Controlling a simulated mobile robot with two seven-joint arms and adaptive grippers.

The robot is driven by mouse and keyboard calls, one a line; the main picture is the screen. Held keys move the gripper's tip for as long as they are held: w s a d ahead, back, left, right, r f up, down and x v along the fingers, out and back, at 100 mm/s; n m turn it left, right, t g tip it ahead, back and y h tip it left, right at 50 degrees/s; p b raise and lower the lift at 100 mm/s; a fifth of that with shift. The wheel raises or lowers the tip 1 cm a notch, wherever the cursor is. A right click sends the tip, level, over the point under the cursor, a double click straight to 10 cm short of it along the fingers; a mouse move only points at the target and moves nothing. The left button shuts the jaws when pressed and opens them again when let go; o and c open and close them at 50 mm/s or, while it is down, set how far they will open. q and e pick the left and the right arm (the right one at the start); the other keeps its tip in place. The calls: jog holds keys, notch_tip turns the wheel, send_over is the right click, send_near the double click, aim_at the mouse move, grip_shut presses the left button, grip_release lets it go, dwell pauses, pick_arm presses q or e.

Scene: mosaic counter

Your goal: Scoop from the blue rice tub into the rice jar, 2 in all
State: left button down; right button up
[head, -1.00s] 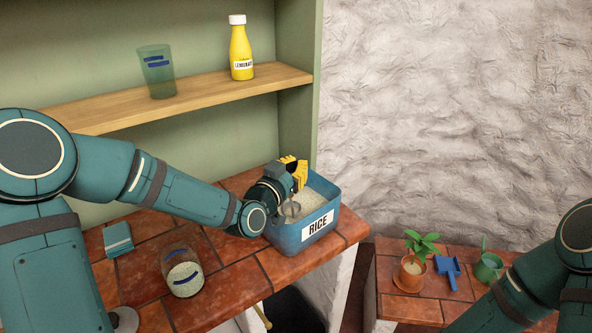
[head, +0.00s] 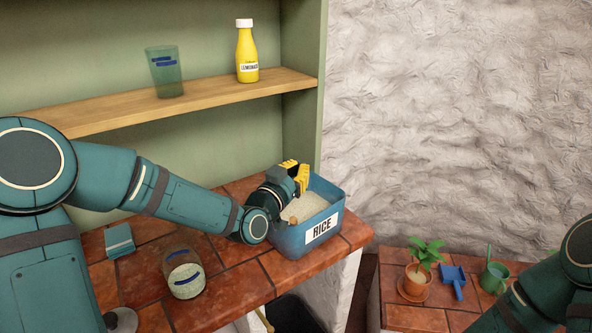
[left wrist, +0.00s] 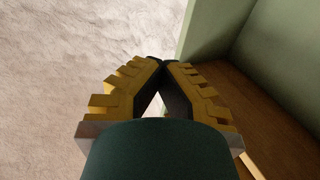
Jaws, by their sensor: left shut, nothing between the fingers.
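The blue rice tub (head: 292,243) stands at the right end of the tiled counter, labelled RICE, with pale rice (head: 312,205) inside. My right gripper is out of view.
A wooden shelf (head: 205,100) above the counter holds a green glass (head: 165,75) and a yellow lemonade bottle (head: 247,55). A light-blue block (head: 119,240) lies left of the jar. A lower table holds a potted plant (head: 417,275), blue scoop (head: 455,279) and green watering can (head: 493,277).

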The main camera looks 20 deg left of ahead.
pick_arm(q)
jog(key=f, duration=0.4)
jog(key=shift+s+g, duration=0.25)
jog(key=shift+g, duration=0.05)
notch_tip(320, 180, up, 14)
jog(key=w+p, duration=0.1)
jog(key=p, duration=0.5)
jog(key=shift+w+d+f+p, duration=0.2)
jog(key=shift+w+f+p, duration=0.05)
jog(key=shift+w+p, duration=0.15)
